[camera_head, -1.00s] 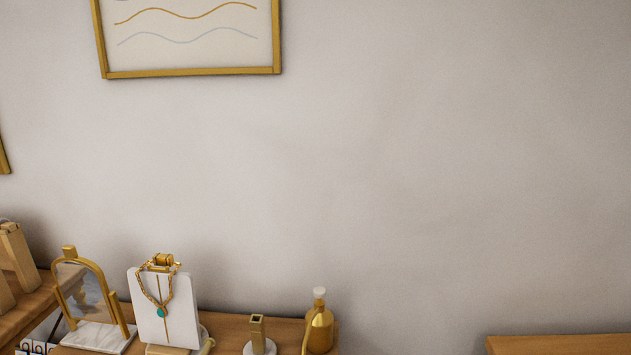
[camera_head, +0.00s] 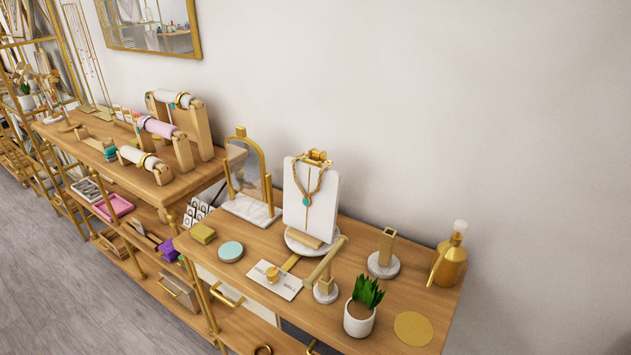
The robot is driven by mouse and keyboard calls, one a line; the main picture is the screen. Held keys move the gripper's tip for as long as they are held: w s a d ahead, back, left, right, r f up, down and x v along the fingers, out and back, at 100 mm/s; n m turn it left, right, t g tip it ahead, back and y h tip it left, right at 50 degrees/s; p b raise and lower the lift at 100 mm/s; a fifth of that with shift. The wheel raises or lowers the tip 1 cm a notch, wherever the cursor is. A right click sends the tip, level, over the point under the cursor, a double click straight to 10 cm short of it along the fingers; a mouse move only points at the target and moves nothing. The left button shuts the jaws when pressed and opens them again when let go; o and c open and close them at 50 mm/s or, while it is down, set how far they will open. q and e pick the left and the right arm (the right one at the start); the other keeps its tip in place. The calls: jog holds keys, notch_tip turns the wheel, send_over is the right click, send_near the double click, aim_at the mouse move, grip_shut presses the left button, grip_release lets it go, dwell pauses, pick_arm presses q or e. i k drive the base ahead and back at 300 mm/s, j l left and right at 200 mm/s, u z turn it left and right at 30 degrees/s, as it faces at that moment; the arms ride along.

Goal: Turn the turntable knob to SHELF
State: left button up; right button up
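A white necklace bust (camera_head: 313,205) with a beaded necklace and turquoise pendant stands upright on a round white turntable (camera_head: 334,243) on the wooden table. In front of it lies a white card (camera_head: 289,291) with small dark lettering that I cannot read clearly. A small brass knob (camera_head: 273,274) sits on the card, towards its left part. A short brass bar (camera_head: 291,262) lies between the card and the turntable. I cannot tell which label the knob points to. Neither of my grippers is in view.
A brass T-bar stand (camera_head: 325,274) and a potted plant (camera_head: 360,315) stand right of the card. A mirror (camera_head: 247,180) stands behind. A gold bottle (camera_head: 450,262) stands at the right edge.

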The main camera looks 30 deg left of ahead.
aim_at(272, 273)
jog(key=u, duration=1.2)
